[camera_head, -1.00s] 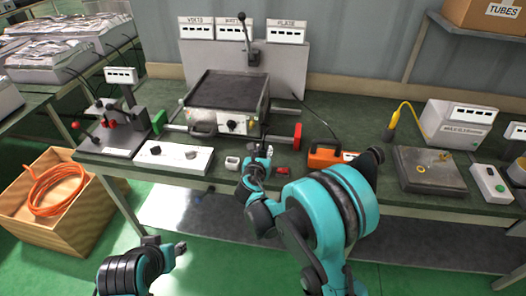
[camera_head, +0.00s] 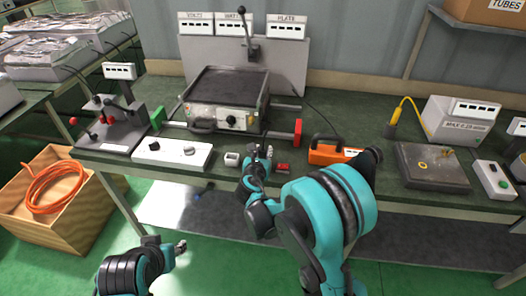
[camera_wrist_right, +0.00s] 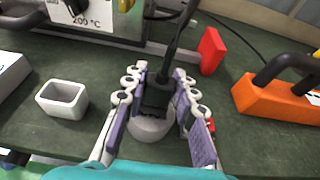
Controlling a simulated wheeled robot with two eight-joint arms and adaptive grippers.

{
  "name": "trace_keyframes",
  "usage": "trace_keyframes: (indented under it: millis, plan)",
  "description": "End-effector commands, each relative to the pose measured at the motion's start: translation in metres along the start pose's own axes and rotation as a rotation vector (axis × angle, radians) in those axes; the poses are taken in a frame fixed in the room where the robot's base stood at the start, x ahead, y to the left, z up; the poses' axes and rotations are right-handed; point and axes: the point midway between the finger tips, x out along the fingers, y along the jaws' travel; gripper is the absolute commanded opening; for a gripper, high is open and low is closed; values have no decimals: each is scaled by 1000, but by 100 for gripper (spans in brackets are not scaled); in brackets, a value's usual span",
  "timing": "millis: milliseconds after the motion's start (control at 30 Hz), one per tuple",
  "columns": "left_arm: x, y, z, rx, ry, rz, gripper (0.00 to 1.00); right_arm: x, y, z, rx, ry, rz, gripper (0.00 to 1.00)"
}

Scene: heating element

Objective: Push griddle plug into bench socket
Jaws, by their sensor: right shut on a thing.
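The griddle (camera_head: 228,90) stands on the bench, a dark flat plate over a front panel with knobs; its front edge shows in the right wrist view (camera_wrist_right: 95,20). My right gripper (camera_head: 262,160) is low over the bench in front of it. In the right wrist view my right gripper (camera_wrist_right: 158,100) is shut on a black plug (camera_wrist_right: 157,95) with a dark cord running up. A pale rounded piece (camera_wrist_right: 150,127) shows under the plug; I cannot tell whether they are joined. A white open-topped box (camera_wrist_right: 62,98) stands to the left, apart. My left gripper (camera_head: 180,246) is away from the bench; its jaws are unclear.
An orange block with a black handle (camera_wrist_right: 275,97) stands to the right, and a red block (camera_wrist_right: 211,50) is behind the gripper. A white control box (camera_head: 172,152) lies left. A grey plate (camera_head: 430,165) lies farther right. Bare bench shows between them.

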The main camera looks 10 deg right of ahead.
Motion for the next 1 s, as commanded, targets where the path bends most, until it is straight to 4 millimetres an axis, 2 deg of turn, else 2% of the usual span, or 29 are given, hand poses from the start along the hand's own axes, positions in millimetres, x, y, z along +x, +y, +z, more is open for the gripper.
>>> trace_keyframes:
  millis: [767,800,867,900,1000]
  plan:
    - [8,0,6,0,0,0,40,6,0,-19,0,0,0,0]
    - [8,0,6,0,0,0,40,6,0,-19,0,0,0,32]
    - [8,0,5,0,0,0,40,6,0,-18,0,0,0,48]
    - [8,0,5,0,0,0,40,6,0,-18,0,0,0,51]
    - [8,0,5,0,0,0,40,6,0,-18,0,0,0,51]
